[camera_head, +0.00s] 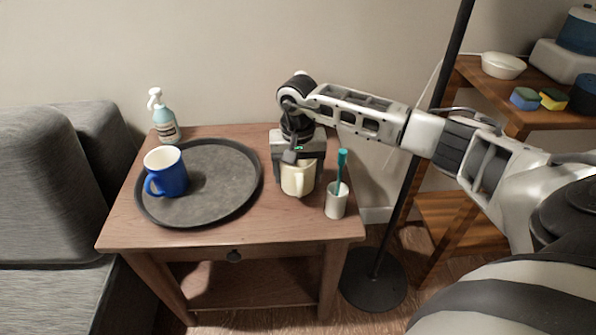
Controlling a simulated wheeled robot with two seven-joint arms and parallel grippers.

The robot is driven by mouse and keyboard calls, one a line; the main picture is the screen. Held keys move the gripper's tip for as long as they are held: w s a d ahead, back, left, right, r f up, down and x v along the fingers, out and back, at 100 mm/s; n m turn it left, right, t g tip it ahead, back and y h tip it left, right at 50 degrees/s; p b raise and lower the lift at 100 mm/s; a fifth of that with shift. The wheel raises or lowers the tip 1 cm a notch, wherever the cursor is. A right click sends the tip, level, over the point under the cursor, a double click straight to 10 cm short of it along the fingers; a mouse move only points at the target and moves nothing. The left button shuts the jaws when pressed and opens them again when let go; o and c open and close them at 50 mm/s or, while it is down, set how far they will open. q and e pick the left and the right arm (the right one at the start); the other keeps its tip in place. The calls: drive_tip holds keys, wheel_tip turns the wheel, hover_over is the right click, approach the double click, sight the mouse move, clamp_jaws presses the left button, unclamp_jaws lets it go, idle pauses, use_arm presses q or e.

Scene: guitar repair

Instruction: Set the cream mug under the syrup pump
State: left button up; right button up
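The cream mug (298,182) is at the right part of the wooden side table, with its handle toward the camera. My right gripper (299,163) is directly over the mug, pointing down, with dark finger parts around its upper part. I cannot tell whether the fingers press on the mug or stand open around it, nor whether the mug touches the table. The pump bottle (166,121), pale blue with a white pump head, stands at the table's back left corner. My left gripper is not in view.
A round dark tray (225,185) covers the table's left and middle, with a blue mug (167,172) on it. A white cup (336,202) holding a teal brush (341,165) stands close to the right of the cream mug. A black pole (433,100) rises right of the table.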

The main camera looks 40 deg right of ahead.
drive_tip(key=o, duration=0.9)
drive_tip(key=shift+f, duration=0.15)
drive_tip(key=o, duration=0.4)
drive_tip(key=shift+r, duration=0.7)
wheel_tip(320, 180, up, 11)
drive_tip(key=p, duration=0.2)
